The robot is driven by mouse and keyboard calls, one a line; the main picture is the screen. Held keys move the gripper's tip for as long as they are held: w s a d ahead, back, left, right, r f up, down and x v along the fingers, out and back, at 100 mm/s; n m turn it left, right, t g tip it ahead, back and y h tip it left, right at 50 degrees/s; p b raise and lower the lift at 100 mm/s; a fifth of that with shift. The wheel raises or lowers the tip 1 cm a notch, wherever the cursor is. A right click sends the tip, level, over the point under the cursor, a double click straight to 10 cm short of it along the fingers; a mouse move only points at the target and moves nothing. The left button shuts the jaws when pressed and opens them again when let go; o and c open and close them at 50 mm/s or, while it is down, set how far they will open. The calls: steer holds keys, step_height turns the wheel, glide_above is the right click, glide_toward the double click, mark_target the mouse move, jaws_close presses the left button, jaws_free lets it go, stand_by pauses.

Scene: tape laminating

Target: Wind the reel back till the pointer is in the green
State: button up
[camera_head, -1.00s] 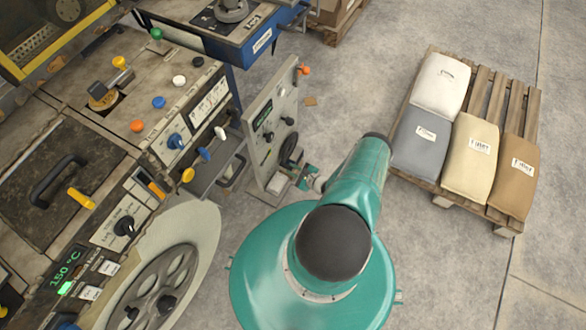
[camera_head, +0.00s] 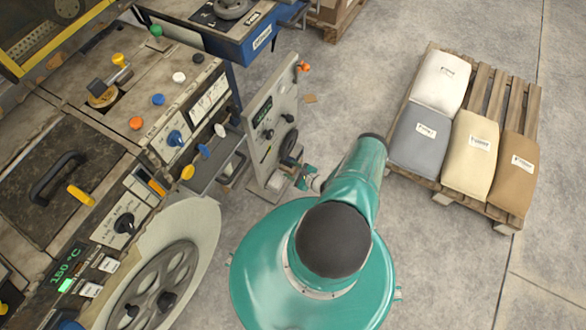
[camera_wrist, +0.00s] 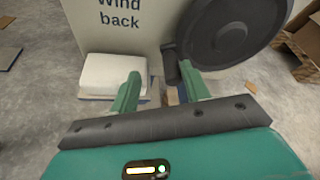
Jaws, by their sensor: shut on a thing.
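The grey upright panel (camera_head: 261,163) carries a black reel (camera_head: 288,142) on its right part. In the wrist view the reel (camera_wrist: 228,28) stands at the upper right, beside the words "Wind back" on the panel (camera_wrist: 165,22). A dark crank handle (camera_wrist: 170,66) sticks out near the reel's lower left edge. My gripper (camera_wrist: 162,92) is shut on this handle, with one green finger to each side. In the head view my gripper (camera_head: 302,176) is low at the reel's front. The pointer and its green zone are too small to make out.
A white block (camera_wrist: 113,74) lies at the panel's foot, left of my gripper. A large machine with knobs (camera_head: 130,170) fills the left. A pallet with several sacks (camera_head: 425,137) stands at the right.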

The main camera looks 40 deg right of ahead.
steer(key=shift+d, duration=0.1)
stand_by(0.5)
steer(key=v, duration=1.4)
